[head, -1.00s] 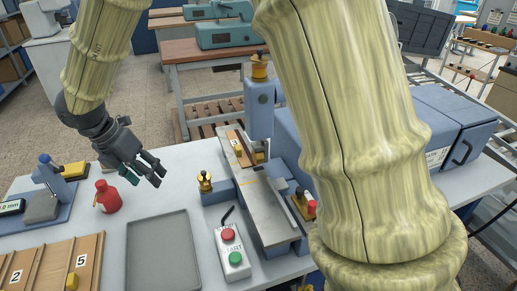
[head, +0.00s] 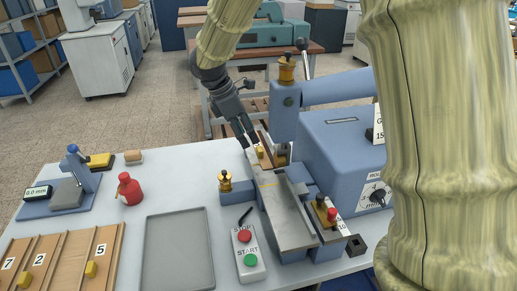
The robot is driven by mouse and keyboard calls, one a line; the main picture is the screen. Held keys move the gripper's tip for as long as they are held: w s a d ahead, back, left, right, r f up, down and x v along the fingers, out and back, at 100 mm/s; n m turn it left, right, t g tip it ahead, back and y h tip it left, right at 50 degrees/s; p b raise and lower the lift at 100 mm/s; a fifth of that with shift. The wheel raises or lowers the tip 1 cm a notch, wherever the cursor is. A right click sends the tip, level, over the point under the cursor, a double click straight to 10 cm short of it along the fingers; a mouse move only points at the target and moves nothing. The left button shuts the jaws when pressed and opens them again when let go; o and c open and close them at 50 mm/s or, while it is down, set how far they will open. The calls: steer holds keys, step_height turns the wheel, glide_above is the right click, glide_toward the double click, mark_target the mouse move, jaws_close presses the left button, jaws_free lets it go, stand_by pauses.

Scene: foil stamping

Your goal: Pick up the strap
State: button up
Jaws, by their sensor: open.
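A brown piece that looks like the strap (head: 265,138) lies at the far end of the metal bed (head: 289,218) of the stamping machine, below its blue head (head: 284,110). My gripper (head: 249,143) is open and points down at the left side of that far end, close to the strap. It partly covers the strap, and I cannot tell whether the fingers touch it. Nothing shows between the fingers.
The machine's blue body (head: 340,150) stands to the right. An empty grey tray (head: 178,280) and a start/stop box (head: 247,252) lie in front. A red bottle (head: 130,189), a gauge (head: 70,190) and a numbered wooden rack (head: 55,262) are at left.

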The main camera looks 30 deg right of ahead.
mark_target(257, 148)
steer(key=shift+s+d+p+x, duration=0.15)
steer(key=shift+p+x, duration=0.35)
steer(key=shift+x, duration=0.65)
steer(key=shift+s+d+p+x, duration=0.15)
steer(key=shift+p+x, duration=0.3)
steer(key=shift+x, duration=0.7)
steer(key=shift+d+f, duration=0.15)
steer(key=shift+f, duration=0.4)
steer(key=shift+s, duration=0.1)
steer(key=c, duration=1.1)
steer(key=shift+r, duration=0.15)
steer(key=shift+r+b, duration=0.2)
steer(key=shift+b, duration=0.1)
steer(key=w+a+b, duration=0.2)
steer(key=a, duration=0.5)
steer(key=shift+a+r+b, duration=0.2)
steer(key=shift+r+b, duration=0.45)
steer(key=shift+r, duration=2.95)
steer(key=shift+a+r+b, duration=0.15)
steer(key=shift+r+b, duration=0.5)
steer(key=shift+r, duration=2.9)
